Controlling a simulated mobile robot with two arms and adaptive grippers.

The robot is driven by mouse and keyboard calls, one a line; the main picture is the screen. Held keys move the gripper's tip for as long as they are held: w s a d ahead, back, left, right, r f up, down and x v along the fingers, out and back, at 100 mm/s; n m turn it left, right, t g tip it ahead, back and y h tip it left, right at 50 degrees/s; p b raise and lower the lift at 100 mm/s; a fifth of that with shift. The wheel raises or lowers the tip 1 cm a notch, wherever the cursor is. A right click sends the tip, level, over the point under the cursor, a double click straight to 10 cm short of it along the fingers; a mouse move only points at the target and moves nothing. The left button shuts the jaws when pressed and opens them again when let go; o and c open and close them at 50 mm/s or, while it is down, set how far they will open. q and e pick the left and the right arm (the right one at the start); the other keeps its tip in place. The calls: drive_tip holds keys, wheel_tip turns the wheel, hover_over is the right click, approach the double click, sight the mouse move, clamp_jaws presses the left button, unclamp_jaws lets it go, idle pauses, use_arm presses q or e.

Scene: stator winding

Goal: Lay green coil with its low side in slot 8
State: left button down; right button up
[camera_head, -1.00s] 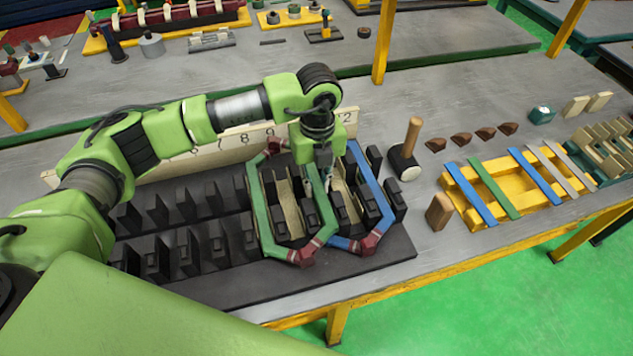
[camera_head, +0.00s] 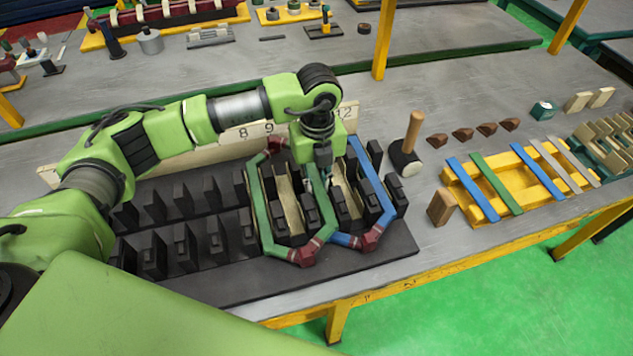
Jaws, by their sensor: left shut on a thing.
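The green coil (camera_head: 257,207) is a six-sided loop with dark red ends. It lies over the right part of the dark slotted block (camera_head: 190,285). Its left side runs down between dark teeth; whether it is fully seated I cannot tell. My left gripper (camera_head: 323,178) is shut on the coil's right side, near its far end. The arm hides that far part. The blue coil (camera_head: 377,185) lies to the right, its near end overlapping beside the green one. The number board (camera_head: 210,147) behind shows 8, 9 and 12; other numbers are hidden by my arm.
A mallet (camera_head: 408,150) stands right of the block, with a small wooden block (camera_head: 440,208) nearby. A yellow rack (camera_head: 500,186) holds coloured strips. Brown wedges (camera_head: 462,135) lie behind it. The block's left teeth are free of coils.

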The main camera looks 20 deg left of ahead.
use_arm(q)
drive_tip(key=shift+f, duration=0.1)
drive_tip(key=c, duration=1.8)
unclamp_jaws()
drive_tip(key=shift+c, duration=0.2)
drive_tip(key=shift+r+p, duration=0.4)
drive_tip(key=shift+r, duration=0.45)
drive_tip(key=shift+r+p, duration=2.05)
drive_tip(key=shift+r, duration=1.7)
